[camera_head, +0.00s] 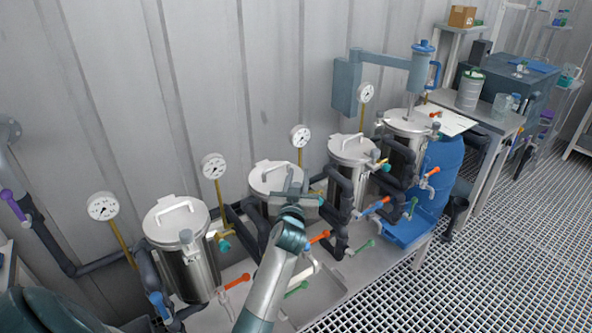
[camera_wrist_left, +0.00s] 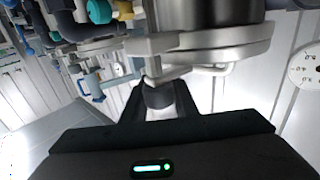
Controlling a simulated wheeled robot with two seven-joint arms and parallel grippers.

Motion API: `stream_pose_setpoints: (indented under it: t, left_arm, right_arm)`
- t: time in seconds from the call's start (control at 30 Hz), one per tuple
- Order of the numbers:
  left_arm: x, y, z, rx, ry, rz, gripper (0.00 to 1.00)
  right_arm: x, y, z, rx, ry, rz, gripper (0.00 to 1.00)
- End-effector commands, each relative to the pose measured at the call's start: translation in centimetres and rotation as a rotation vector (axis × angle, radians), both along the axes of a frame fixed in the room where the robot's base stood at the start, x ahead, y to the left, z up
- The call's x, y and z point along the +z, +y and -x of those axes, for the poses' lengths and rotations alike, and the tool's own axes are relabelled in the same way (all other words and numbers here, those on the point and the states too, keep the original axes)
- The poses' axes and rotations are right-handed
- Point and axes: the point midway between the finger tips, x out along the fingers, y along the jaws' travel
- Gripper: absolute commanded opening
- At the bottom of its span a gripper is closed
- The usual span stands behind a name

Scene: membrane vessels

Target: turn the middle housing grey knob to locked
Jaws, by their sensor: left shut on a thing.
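Several steel housings with round lids stand in a row in the head view. My left gripper (camera_head: 294,192) is at the front edge of the lid of the second housing from the left (camera_head: 268,177). In the left wrist view, the jaws (camera_wrist_left: 164,100) are shut on a dark grey knob (camera_wrist_left: 158,97) at a metal clamp bracket (camera_wrist_left: 153,45) beside the lid rim (camera_wrist_left: 228,45). In the head view my gripper and arm hide this knob. The knob's locked or unlocked state cannot be told. My right gripper is not in view.
The leftmost housing (camera_head: 192,270) and the third housing (camera_head: 351,150) stand close on either side, with dark pipes between them. White pressure gauges (camera_head: 103,206) stand behind. Orange and green valve handles (camera_head: 297,289) stick out in front. The grated floor (camera_head: 480,270) is open at right.

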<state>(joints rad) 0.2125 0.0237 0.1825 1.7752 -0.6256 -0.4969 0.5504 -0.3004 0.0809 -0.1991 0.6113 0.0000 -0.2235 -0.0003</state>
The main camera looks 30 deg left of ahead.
Motion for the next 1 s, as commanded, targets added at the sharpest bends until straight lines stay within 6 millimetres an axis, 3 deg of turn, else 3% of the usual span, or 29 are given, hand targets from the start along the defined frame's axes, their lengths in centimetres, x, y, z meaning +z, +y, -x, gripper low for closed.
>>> stream_pose_setpoints:
  t: [0.03, 0.4, 1.0]
  left_arm:
    - [0.7, 0.1, 0.0, -0.024, -0.001, -0.005, 0.04]
    - [0.6, -0.6, -0.3, -0.208, -0.002, -0.005, 0.04]
    - [0.4, -1.0, -0.5, -0.284, -0.006, -0.003, 0.04]
  right_arm:
    - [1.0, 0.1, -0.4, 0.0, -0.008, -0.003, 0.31]
    - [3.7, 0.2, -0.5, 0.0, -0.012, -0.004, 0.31]
    - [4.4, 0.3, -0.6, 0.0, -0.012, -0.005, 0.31]
